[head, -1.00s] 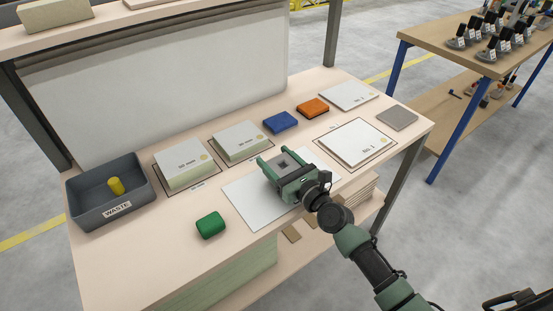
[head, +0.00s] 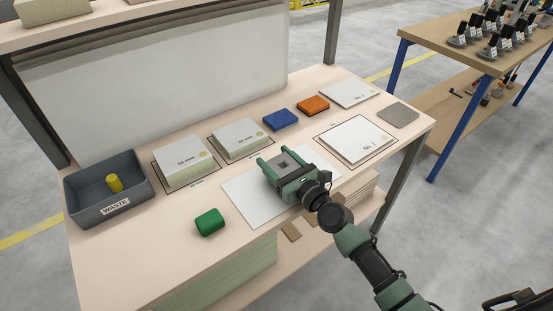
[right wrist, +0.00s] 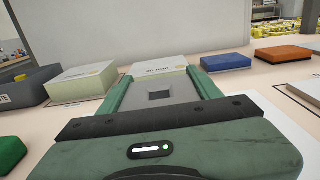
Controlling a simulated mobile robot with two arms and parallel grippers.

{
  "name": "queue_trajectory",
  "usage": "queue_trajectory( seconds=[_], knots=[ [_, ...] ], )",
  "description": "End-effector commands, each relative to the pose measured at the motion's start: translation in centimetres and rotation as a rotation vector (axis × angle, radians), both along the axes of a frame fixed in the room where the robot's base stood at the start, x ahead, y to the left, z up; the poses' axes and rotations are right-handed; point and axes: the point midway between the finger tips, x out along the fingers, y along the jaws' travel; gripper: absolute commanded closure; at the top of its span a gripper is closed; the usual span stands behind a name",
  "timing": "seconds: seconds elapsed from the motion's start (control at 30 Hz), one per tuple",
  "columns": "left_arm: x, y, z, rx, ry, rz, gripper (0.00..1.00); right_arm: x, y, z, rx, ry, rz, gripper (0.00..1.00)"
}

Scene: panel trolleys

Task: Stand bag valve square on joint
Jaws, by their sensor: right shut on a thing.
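My right gripper (head: 278,157) is low over a white sheet (head: 250,206) at the front middle of the bench. It is shut on a flat grey piece with a dark square in its middle (head: 285,163). In the right wrist view this grey piece (right wrist: 184,92) lies between the two green fingers. I cannot tell whether it touches the sheet. No thing in view is marked as a bag valve, and I see no clear joint line under the gripper. My left gripper is not in view.
A waste bin (head: 83,213) with a yellow cylinder (head: 114,183) stands at the left. A green block (head: 209,222) lies left of the sheet. Behind are two labelled stacks, a blue block (head: 280,120) and an orange block (head: 313,105). A grey pad (head: 398,115) lies right.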

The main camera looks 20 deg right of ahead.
Motion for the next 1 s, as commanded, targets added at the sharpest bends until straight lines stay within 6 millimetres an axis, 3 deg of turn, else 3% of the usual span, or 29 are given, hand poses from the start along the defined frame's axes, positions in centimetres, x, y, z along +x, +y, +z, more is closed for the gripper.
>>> queue_trajectory(
  seconds=[0.27,0.3,0.37,0.73,1.0],
  knots=[
    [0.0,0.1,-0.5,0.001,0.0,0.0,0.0,0.1,0.0,-0.3,0.002,-0.003,-0.001,1.0],
    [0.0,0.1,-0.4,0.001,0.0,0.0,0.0,0.1,0.0,-0.2,0.002,-0.003,-0.001,0.25],
    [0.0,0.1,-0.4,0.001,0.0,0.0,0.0,0.0,0.0,-0.2,0.001,-0.003,-0.001,0.11],
    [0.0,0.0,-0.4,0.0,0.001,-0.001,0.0,-0.4,-0.1,-0.6,0.0,0.004,0.0,0.11],
    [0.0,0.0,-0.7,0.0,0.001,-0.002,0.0,-4.3,-1.5,-0.6,-0.001,0.002,0.0,0.11]
  ],
)
